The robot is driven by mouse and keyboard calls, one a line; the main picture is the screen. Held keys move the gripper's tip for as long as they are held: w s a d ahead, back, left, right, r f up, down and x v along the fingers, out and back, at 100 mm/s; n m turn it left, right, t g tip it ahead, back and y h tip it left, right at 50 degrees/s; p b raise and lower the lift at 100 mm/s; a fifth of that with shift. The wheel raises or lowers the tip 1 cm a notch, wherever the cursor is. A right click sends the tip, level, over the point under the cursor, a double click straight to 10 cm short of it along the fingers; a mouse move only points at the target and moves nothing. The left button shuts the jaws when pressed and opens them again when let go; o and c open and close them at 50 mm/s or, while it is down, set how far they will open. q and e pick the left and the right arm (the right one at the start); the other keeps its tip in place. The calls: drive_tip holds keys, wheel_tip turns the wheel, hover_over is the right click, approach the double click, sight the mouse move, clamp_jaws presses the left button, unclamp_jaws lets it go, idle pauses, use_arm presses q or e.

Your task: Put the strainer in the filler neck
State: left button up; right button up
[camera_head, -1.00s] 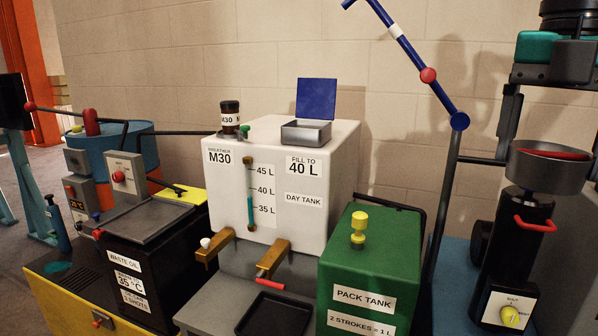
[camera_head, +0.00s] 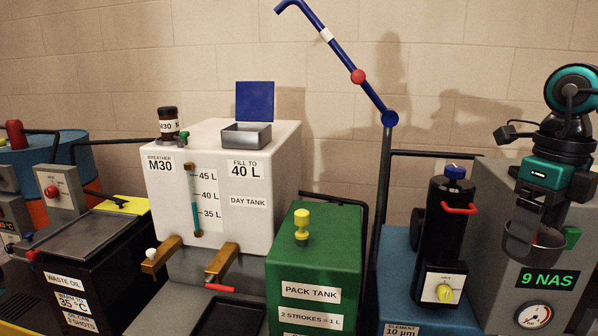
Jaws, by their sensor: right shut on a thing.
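The strainer (camera_head: 524,244), a grey mesh-like bowl, hangs under my right gripper (camera_head: 537,222) at the far right. My right gripper is shut on it, and its fingers partly hide it. The filler neck (camera_head: 247,137) is a grey rectangular opening on top of the white day tank (camera_head: 222,220), beside the "FILL TO 40 L" label. Its blue lid (camera_head: 255,101) stands open. The strainer is well to the right of the neck and apart from it. My left gripper is not in view.
The green pack tank (camera_head: 318,262) with its yellow knob, a blue post (camera_head: 345,60) and a black filter housing (camera_head: 449,235) stand between the neck and strainer. A brown M30 breather (camera_head: 168,123) stands left of the neck. Space above the neck looks clear.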

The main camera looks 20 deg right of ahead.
wheel_tip(320, 180, down, 3)
drive_tip(key=n, duration=0.2)
drive_tip(key=shift+w+a+n, duration=0.15)
drive_tip(key=shift+n, duration=0.25)
drive_tip(key=shift+w+a+f+n, duration=0.25)
drive_tip(key=shift+a+f+n, duration=0.05)
drive_tip(key=shift+f+n, duration=0.4)
drive_tip(key=w+a+f+n+p, duration=0.1)
drive_tip(key=w+a+f+n, duration=0.3)
drive_tip(key=a+f+n, duration=0.8)
drive_tip(key=w+a+r+n, duration=0.1)
drive_tip(key=w+a+n, duration=0.3)
drive_tip(key=a+n, duration=0.9)
drive_tip(key=n, duration=0.5)
drive_tip(key=shift+p, duration=0.4)
